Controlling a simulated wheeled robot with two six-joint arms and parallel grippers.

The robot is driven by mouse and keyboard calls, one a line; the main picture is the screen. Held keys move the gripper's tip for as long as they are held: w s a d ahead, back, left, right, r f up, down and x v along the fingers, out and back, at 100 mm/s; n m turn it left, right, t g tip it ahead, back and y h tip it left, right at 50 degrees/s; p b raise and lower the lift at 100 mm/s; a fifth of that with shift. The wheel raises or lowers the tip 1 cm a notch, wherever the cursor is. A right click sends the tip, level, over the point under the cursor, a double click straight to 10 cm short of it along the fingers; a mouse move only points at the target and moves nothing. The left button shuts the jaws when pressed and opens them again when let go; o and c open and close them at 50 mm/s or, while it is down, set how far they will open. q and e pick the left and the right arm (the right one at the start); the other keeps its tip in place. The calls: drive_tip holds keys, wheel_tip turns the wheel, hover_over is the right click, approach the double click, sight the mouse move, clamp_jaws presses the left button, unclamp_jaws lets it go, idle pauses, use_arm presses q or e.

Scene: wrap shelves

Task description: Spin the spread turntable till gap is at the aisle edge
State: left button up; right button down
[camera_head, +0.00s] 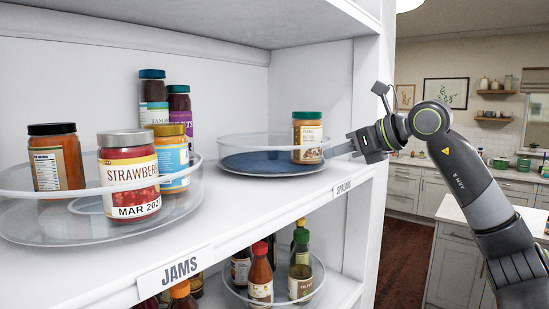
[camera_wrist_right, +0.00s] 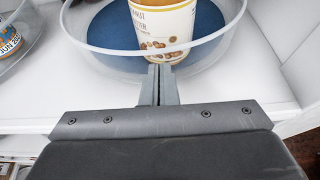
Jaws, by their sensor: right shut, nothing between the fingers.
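The spread turntable (camera_head: 262,168) is a clear-rimmed round tray with a blue base, on the upper shelf above the SPREADS label (camera_head: 342,188). One jar with a green lid, peanut butter (camera_head: 307,140), stands at its right side; the blue base to the left of the jar is bare. In the right wrist view the turntable's rim (camera_wrist_right: 100,46) passes in front of the jar (camera_wrist_right: 163,22). My right gripper (camera_head: 338,150) is shut and empty, its fingertips at the rim by the jar; I cannot tell if they touch. My left gripper is not in view.
The jam turntable (camera_head: 60,228) with several jars stands at the left of the same shelf, above the JAMS label (camera_head: 180,270). A lower turntable (camera_head: 318,283) holds several bottles. The shelf's side panel (camera_head: 368,100) rises close to my right gripper.

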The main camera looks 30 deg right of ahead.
drive_tip(key=shift+w+d+p, duration=0.2)
drive_tip(key=shift+w+d, duration=0.05)
drive_tip(key=shift+d, duration=0.25)
drive_tip(key=shift+w+d+p, duration=0.2)
drive_tip(key=shift+w+d, duration=0.05)
drive_tip(key=shift+d, duration=0.2)
drive_tip(key=shift+w+d, duration=0.8)
drive_tip(key=shift+d, duration=0.15)
drive_tip(key=shift+w+d, duration=0.8)
drive_tip(key=shift+w, duration=0.05)
drive_tip(key=shift+s+d, duration=0.1)
